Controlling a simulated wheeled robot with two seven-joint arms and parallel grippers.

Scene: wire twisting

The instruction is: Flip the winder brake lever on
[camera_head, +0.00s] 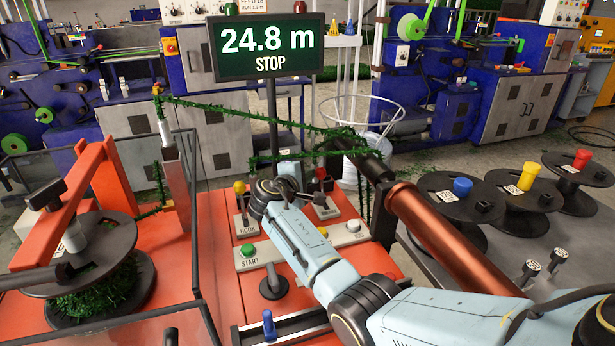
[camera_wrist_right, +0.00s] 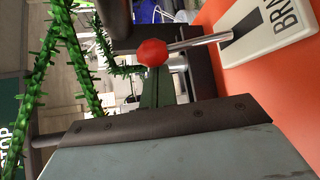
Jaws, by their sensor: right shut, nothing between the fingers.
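The brake lever has a red knob (camera_head: 320,173) on a metal shaft, rising from a pale label plate (camera_head: 327,212) on the orange console. In the right wrist view the red knob (camera_wrist_right: 152,53) and its shaft stick out from the plate marked "BRA…" (camera_wrist_right: 268,30). My right gripper (camera_head: 306,188) is shut and empty, close beside the lever on its left in the head view. I cannot tell whether it touches the lever. My left gripper is not in view.
A yellow-knobbed lever (camera_head: 239,187) on the "HOOK" plate stands left of my right wrist. A green START button (camera_head: 248,250) is below. Green garland (camera_head: 240,112) runs overhead to the dark-ended copper roller (camera_head: 440,235). The display (camera_head: 268,46) reads 24.8 m, STOP.

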